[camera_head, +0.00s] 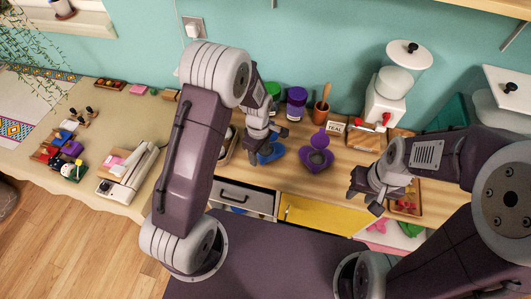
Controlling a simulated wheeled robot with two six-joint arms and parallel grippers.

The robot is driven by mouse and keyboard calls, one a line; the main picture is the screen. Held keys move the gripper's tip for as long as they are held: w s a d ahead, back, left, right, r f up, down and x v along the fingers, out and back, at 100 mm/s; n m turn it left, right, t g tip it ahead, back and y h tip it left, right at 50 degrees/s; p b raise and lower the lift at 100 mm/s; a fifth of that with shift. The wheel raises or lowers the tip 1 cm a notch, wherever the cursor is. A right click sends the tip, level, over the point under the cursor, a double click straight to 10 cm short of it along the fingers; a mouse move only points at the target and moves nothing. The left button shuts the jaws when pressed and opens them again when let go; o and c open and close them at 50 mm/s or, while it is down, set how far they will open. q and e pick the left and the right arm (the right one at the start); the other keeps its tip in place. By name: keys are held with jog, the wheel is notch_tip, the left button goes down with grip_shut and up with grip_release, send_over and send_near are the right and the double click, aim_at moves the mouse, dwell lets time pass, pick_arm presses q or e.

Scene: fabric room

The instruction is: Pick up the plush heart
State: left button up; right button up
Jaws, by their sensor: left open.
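I cannot single out a plush heart with certainty. A purple, roughly heart-shaped item (317,158) lies on the wooden counter between my grippers, with a purple upright piece behind it; its material is too small to tell. My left gripper (268,146) is open above a blue item (271,154) on the counter, left of the purple one, and partly covers it. I see nothing held in its jaws. My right gripper (364,202) is at the counter's front edge, right of the purple item, with its fingers apart and nothing visible between them.
Jars (296,101), a utensil pot (320,113), a TEA sign (336,127) and a white grinder-like appliance (387,95) stand along the back. A small tray (407,208) is beside my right gripper. A grey drawer (246,198) and yellow front (322,214) are below. A cluttered table (118,125) stands left.

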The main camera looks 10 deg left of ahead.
aim_at(259, 159)
pick_arm(q)
jog(key=f, duration=0.3)
jog(key=shift+s+a+f, duration=0.1)
jog(key=shift+s+a, duration=0.05)
jog(key=shift+s, duration=0.05)
jog(key=shift+w+f, duration=0.15)
jog(key=shift+f, duration=0.35)
jog(key=c, duration=1.1)
jog(key=shift+o, duration=0.2)
jog(key=shift+r, duration=0.6)
notch_tip(259, 159, up, 3)
jog(key=s+d+r, duration=0.7)
jog(key=d, duration=0.2)
jog(key=shift+s+b, duration=0.2)
jog(key=shift+b, duration=0.2)
